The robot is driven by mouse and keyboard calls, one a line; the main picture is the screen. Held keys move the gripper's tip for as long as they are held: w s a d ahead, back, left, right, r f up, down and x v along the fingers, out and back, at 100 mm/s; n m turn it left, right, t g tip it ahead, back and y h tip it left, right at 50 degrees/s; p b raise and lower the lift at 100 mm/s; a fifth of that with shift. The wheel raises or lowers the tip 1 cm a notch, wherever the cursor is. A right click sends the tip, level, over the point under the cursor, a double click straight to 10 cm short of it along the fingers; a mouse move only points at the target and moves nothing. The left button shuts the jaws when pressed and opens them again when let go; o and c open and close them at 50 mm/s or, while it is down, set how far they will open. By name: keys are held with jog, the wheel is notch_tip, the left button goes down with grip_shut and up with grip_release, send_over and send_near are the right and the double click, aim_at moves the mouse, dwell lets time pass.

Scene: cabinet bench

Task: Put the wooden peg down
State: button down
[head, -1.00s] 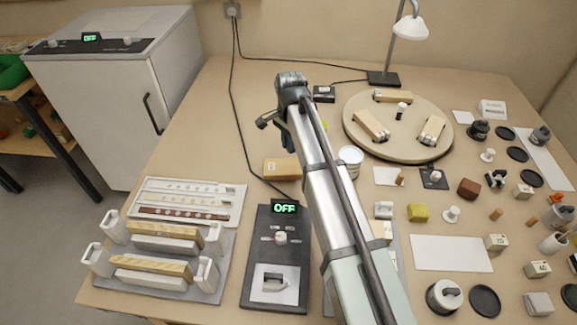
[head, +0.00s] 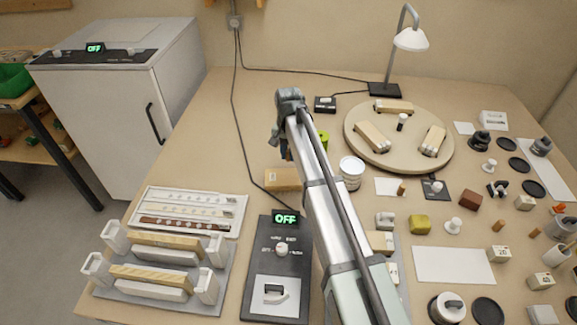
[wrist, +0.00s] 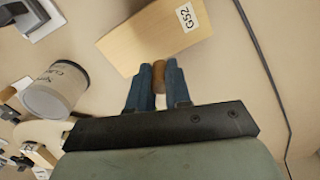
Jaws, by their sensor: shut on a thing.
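The wooden peg (wrist: 158,76) is a short brown cylinder. In the wrist view it sits between the two blue fingertips of my gripper (wrist: 159,77), which is shut on it. Beyond the fingers lies a light wooden box (wrist: 150,35) labelled G52. Whether the peg touches the box or the bench I cannot tell. In the head view my gripper (head: 277,137) is partly hidden by my arm, above the bench and behind the box (head: 283,179).
A tin (wrist: 55,91) stands left of the gripper in the wrist view. A black cable (head: 235,130) runs down the bench left of the gripper. Bare bench (head: 200,150) lies left of the cable. A round turntable (head: 365,155) is at the right.

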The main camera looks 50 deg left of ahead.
aim_at(288, 161)
jog(key=shift+f, duration=2.75)
jog(key=shift+f, duration=0.15)
jog(key=c, duration=1.1)
grip_release()
jog(key=shift+o, duration=0.2)
notch_tip(288, 161, up, 12)
jog(key=shift+r, duration=0.2)
